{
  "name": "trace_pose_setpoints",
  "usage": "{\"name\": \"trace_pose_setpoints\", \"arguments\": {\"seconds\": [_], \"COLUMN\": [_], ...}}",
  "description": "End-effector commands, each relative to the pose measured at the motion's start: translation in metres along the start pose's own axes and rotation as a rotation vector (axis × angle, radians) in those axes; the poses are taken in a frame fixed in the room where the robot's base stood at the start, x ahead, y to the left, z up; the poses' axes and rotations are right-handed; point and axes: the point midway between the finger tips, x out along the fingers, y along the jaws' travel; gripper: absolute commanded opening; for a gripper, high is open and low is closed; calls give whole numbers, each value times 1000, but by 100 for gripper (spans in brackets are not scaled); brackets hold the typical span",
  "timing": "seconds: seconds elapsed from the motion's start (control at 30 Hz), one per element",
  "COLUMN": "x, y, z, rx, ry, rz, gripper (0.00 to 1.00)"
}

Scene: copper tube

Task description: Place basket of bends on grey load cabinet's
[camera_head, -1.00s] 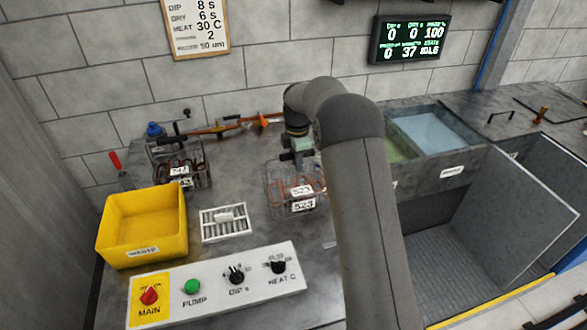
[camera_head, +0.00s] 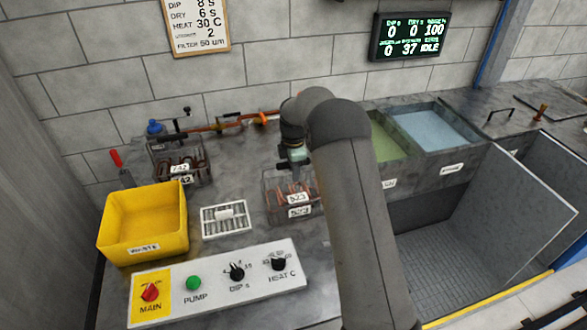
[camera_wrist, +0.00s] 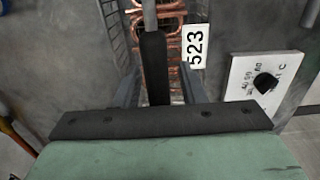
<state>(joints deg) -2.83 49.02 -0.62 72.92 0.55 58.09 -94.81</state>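The basket of bends (camera_head: 290,207) is a wire basket with copper bends, labelled 523, on the dark grey worktop. Its bends (camera_wrist: 172,28) and label (camera_wrist: 195,47) show in the wrist view. My gripper (camera_head: 294,163) is directly above the basket, pointing down. In the wrist view, my gripper (camera_wrist: 158,80) has its fingers apart on either side of the basket's black handle (camera_wrist: 153,60). A gap seems to show beside the handle. A grey cabinet (camera_head: 430,240) stands open at the right; I cannot tell if it is the load cabinet.
Another basket (camera_head: 180,165), labelled 742, stands at back left. A yellow bin (camera_head: 145,222), a white grate (camera_head: 224,220) and a control panel (camera_head: 220,283) are nearby. Green (camera_head: 388,138) and blue (camera_head: 425,130) tanks lie right of my arm. Orange pipework (camera_head: 225,124) runs behind.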

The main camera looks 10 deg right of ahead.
Motion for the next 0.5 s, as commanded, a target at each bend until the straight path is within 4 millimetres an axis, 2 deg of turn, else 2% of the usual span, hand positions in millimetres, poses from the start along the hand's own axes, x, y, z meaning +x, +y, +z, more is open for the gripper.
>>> {"name": "trace_pose_setpoints", "arguments": {"seconds": [0.37, 0.5], "x": [-7, -27], "y": [0, 1], "z": [0, 0], "rx": [1, 0], "ry": [0, 0], "rz": [2, 6], "gripper": [38, 38]}}
